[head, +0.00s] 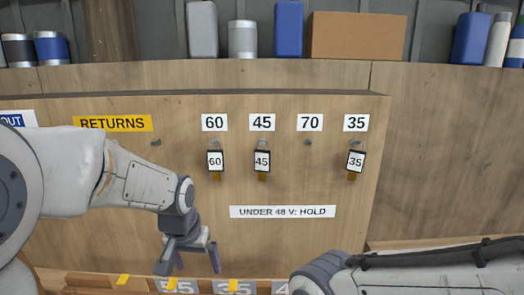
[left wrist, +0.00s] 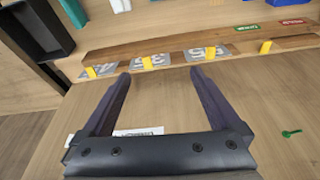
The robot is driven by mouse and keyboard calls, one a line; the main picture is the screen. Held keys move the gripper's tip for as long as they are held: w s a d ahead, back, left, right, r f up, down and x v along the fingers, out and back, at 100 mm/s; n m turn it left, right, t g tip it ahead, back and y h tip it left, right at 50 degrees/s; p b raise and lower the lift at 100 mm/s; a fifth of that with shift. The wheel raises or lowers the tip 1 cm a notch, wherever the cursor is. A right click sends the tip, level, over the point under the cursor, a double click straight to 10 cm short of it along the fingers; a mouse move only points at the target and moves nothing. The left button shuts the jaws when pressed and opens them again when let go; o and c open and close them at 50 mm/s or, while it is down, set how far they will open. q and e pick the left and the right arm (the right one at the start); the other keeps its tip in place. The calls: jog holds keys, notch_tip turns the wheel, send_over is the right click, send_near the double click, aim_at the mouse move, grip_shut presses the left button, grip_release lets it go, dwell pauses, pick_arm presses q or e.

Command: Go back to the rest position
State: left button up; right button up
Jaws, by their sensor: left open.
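My left gripper (head: 192,262) hangs with its fingers pointing down in front of the lower part of the wooden board (head: 125,205). It is open, with nothing between its fingers. In the left wrist view the two dark fingers (left wrist: 160,72) are spread apart, with bare wood between them. My right arm crosses the lower right of the head view, but its gripper is out of view.
Tags hang under labels 60 (head: 215,161), 45 (head: 262,161) and 35 (head: 355,162); the peg under 70 (head: 308,142) is bare. Grey numbered plates with yellow clips (head: 233,285) line the ledge below. A green item (left wrist: 291,133) lies right in the wrist view.

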pick_arm(q)
jog(key=s+a+f+n, duration=0.1)
jog(key=s+a+f, duration=0.3)
jog(key=s+f, duration=0.5)
jog(key=s+d+m+g+b, duration=0.3)
jog(key=s+d+m+b, duration=0.4)
jog(key=s+d, duration=0.6)
jog(key=shift+s+d+h, duration=0.35)
jog(key=shift+s+h, duration=0.05)
jog(key=shift+s, duration=0.2)
